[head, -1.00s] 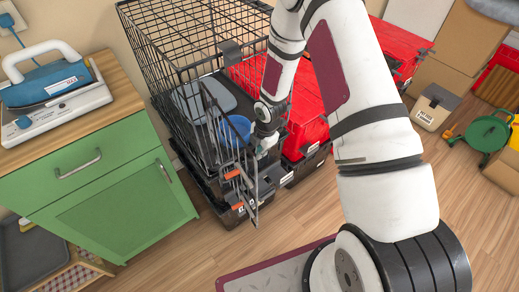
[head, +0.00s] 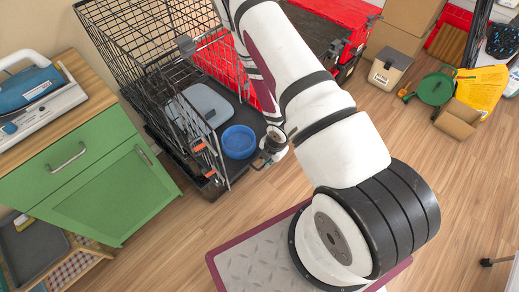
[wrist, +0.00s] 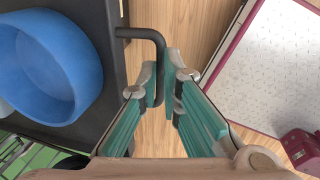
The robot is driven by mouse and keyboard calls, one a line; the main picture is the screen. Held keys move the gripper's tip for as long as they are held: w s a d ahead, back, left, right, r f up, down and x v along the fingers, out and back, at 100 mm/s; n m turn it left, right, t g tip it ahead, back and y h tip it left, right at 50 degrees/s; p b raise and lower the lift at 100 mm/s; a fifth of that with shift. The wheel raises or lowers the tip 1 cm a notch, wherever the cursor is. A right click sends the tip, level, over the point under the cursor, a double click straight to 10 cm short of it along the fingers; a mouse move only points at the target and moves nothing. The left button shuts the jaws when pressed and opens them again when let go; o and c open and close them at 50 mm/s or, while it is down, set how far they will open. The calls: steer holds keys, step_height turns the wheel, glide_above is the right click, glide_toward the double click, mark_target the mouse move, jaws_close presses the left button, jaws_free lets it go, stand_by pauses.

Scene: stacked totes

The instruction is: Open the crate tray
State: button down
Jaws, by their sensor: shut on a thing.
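The wire crate (head: 125,35) stands against the wall, its front door with orange latches (head: 200,148) swung open. Its dark tray (head: 252,118) sticks partly out of the crate's front. A blue bowl (head: 239,142) and a grey-blue pad (head: 203,104) sit on the tray. The bowl also shows in the wrist view (wrist: 45,75), near the tray's edge. In the wrist view, my gripper (wrist: 163,80) is shut on the tray's dark bent handle (wrist: 143,33). In the head view, my arm hides part of the tray, and the fingertips cannot be made out.
A green cabinet (head: 115,185) stands left of the crate. Red totes (head: 325,28) stand right of it, partly behind my arm. A small bin (head: 389,68), a green pan (head: 435,89) and an open cardboard box (head: 458,118) lie farther right.

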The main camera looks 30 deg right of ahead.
steer(key=shift+s+d+p, duration=0.25)
steer(key=shift+s+p, duration=0.15)
steer(key=shift+s, duration=0.45)
steer(key=shift+s+d+p, duration=0.25)
steer(key=shift+s+p, duration=0.1)
steer(key=shift+s, duration=0.45)
steer(key=shift+f, duration=0.1)
steer(key=c, duration=1.7)
jaws_free()
steer(key=shift+w, duration=0.1)
steer(key=r, duration=0.4)
steer(key=s+r, duration=0.1)
steer(key=r, duration=0.3)
steer(key=s+r, duration=0.1)
steer(key=r, duration=0.2)
steer(key=shift+d+r, duration=0.35)
steer(key=shift+r, duration=0.05)
